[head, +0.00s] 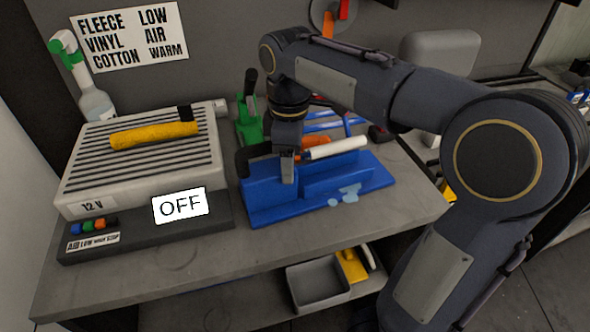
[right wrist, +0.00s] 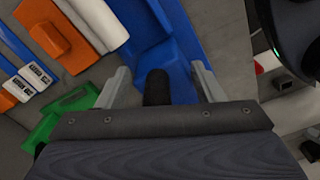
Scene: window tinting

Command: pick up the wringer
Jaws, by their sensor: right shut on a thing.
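The blue unit that I take to be the wringer (head: 262,196) sits on the grey bench, with a white roller (head: 335,148) along its back. A dark handle (head: 247,160) shows at its left end. My right gripper (head: 287,170) is over this left end, pointing down. In the right wrist view, a black handle (right wrist: 157,88) lies between the fingers of my right gripper (right wrist: 161,82), with blue surface beyond it. The gripper is shut on this handle, though the contact itself is hard to see. My left gripper is not in view.
Left stands a grooved white heater box (head: 78,186) with a yellow roll (head: 153,135) on top and an OFF sign (head: 180,206) in front. A spray bottle (head: 93,100) is behind it. A grey bin (head: 318,284) sits below. The bench's front strip (head: 200,255) is clear.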

